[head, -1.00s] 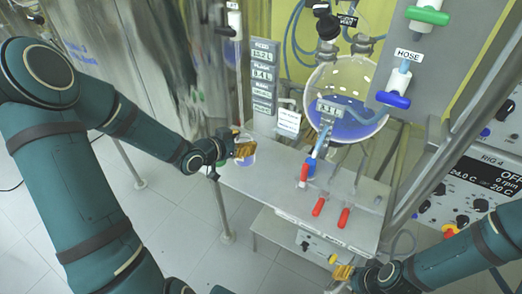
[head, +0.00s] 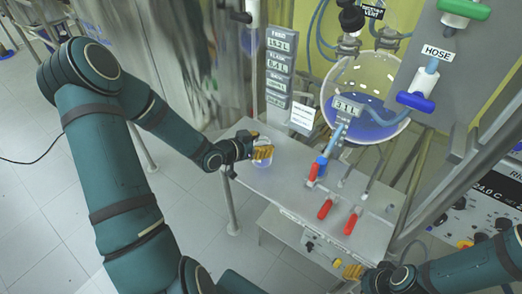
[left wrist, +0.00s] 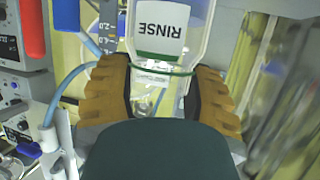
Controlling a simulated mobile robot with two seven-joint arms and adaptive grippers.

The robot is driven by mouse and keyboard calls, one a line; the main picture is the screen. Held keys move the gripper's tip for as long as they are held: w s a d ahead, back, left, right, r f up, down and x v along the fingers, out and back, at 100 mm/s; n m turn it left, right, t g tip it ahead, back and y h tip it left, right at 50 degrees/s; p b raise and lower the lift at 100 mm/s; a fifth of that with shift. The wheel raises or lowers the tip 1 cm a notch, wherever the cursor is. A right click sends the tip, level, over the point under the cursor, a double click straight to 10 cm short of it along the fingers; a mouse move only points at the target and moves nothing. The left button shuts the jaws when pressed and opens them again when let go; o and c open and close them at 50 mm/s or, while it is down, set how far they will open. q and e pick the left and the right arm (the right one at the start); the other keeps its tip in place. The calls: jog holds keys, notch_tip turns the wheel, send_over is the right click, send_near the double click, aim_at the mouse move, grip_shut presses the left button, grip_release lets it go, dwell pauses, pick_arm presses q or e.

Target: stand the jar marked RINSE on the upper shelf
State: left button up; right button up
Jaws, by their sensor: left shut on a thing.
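The clear jar marked RINSE (left wrist: 165,35) is between the orange fingers of my left gripper (left wrist: 160,95) in the left wrist view. Its label has a green band and reads upside down there. In the head view my left gripper (head: 262,152) is shut on the jar (head: 262,162), at the left end of the upper metal shelf (head: 285,190). I cannot tell whether the jar touches the shelf. My right gripper (head: 352,271) is low at the right, by the shelf's front; its finger opening is unclear.
Red-handled tools (head: 325,208) and a blue-and-red hose fitting (head: 318,168) occupy the shelf's middle and right. A round glass vessel with blue liquid (head: 365,105) hangs behind. A lower shelf (head: 275,222) lies beneath. A shiny steel vessel (head: 180,60) stands at the left.

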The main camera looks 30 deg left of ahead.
pick_arm(q)
notch_tip(320, 180, down, 3)
jog(key=shift+r, duration=0.15)
jog(key=shift+b, duration=0.3)
jog(key=o, duration=1.3)
jog(key=shift+c, duration=0.2)
